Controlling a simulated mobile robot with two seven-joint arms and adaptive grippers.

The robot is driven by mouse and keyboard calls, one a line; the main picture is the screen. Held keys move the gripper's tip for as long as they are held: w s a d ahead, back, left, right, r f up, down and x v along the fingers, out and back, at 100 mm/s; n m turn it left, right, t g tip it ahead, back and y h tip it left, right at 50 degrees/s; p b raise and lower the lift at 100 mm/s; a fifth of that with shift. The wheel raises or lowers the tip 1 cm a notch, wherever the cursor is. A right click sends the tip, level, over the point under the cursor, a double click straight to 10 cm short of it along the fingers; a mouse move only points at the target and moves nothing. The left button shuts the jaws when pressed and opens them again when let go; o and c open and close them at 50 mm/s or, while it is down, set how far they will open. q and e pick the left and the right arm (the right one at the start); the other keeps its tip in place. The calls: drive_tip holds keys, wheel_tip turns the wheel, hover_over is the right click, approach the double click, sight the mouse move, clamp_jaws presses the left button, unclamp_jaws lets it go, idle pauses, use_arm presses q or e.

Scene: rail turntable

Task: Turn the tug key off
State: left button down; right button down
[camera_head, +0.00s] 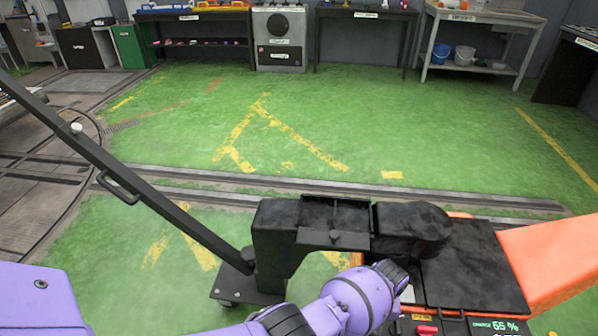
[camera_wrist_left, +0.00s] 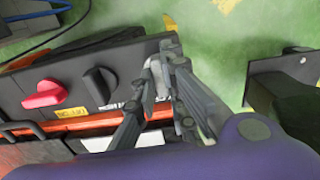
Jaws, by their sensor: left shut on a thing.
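The tug (camera_head: 547,258) is orange with a black top, at the right of the head view. In the left wrist view its dark control panel (camera_wrist_left: 17,108) carries a red knob (camera_wrist_left: 44,94) and a black knob (camera_wrist_left: 100,86). My left gripper (camera_wrist_left: 158,75) is at the panel's right end, beside the black knob. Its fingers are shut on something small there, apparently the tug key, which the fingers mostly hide. I cannot tell which way the key is turned. In the head view my purple left wrist hides the gripper. My right gripper is in neither view.
A charge display (camera_head: 497,326) reads 55 %. A black hitch block (camera_head: 335,225) stands left of the tug, close to my arm, with a long slanted bar (camera_head: 130,180) beside it. Rails (camera_head: 330,190) cross the green floor. Benches stand along the far wall.

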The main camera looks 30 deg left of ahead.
use_arm(q)
drive_tip(key=shift+w+r, duration=0.2)
drive_tip(key=c, duration=1.8)
unclamp_jaws()
drive_tip(key=shift+r, duration=0.1)
wheel_tip(320, 180, up, 12)
